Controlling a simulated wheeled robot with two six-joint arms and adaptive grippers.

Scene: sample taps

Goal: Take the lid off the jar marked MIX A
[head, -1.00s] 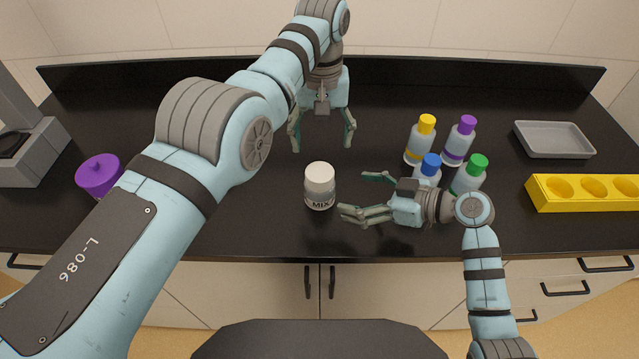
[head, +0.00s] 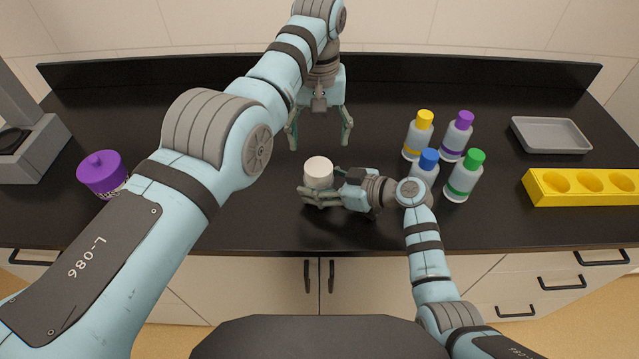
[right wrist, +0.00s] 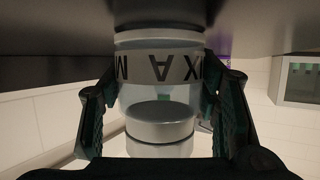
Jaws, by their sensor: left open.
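The jar marked MIX A (right wrist: 160,68) stands on the counter with its white lid (head: 318,166) on. The right wrist view shows its label upside down, with the lid (right wrist: 160,130) lower in the picture. My right gripper (head: 328,186) has one finger on each side of the jar's body, below the lid. In the right wrist view the fingers (right wrist: 161,95) lie very close to the jar's sides; I cannot tell whether they press on it. My left gripper (head: 319,138) is open and empty, pointing down over the counter behind the jar.
A purple-lidded jar (head: 101,172) stands at the left, partly behind my left arm. Several capped bottles (head: 417,140) stand right of my right gripper. A grey tray (head: 550,135) and a yellow rack (head: 590,188) lie further right. The counter's back is clear.

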